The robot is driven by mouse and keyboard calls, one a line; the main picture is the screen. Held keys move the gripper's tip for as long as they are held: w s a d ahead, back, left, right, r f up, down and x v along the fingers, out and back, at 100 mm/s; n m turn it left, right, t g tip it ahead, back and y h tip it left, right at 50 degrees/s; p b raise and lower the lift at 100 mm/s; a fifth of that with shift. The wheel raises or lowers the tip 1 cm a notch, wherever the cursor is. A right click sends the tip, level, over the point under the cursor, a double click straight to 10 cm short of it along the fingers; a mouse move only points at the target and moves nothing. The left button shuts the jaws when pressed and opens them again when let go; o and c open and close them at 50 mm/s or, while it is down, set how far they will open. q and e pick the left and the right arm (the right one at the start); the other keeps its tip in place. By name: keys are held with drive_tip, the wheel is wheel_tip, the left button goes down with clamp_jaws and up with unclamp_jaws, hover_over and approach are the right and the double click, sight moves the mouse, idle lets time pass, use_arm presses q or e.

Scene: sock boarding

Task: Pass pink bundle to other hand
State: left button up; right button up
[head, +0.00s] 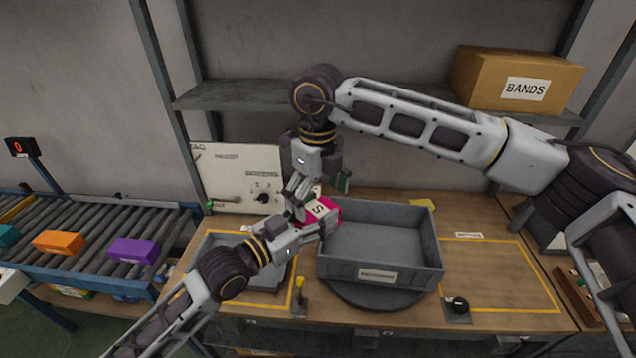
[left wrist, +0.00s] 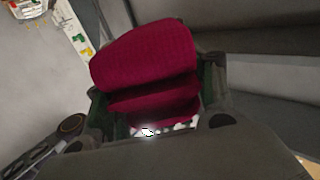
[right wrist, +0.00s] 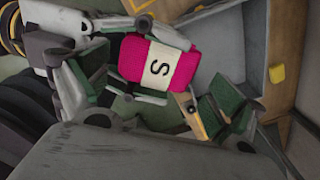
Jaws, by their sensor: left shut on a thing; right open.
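The pink bundle (head: 328,207) is a folded stack with a white band marked S. It is held above the left side of the grey bin. My left gripper (head: 318,222) is shut on the bundle. The left wrist view shows the bundle's dark pink folds (left wrist: 145,55) between its fingers. My right gripper (head: 297,203) comes down from above, close by the bundle. In the right wrist view its green-padded fingers are spread to either side of the bundle (right wrist: 180,68), with the S band facing that camera. Whether they touch it is unclear.
The grey bin (head: 381,271) stands on a dark round base. A shallower grey tray (head: 208,245) is to its left. A conveyor with orange (head: 59,242) and purple (head: 134,250) packs is at the left. The yellow-outlined table area (head: 500,275) at right is mostly clear.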

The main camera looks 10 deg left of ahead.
sight(318, 209)
drive_tip(key=shift+f, duration=2.1)
drive_tip(key=shift+c, duration=0.4)
drive_tip(key=c, duration=0.5)
use_arm(q)
drive_tip(key=o, duration=1.2)
drive_tip(key=shift+c, duration=0.2)
use_arm(e)
drive_tip(key=shift+c, duration=0.6)
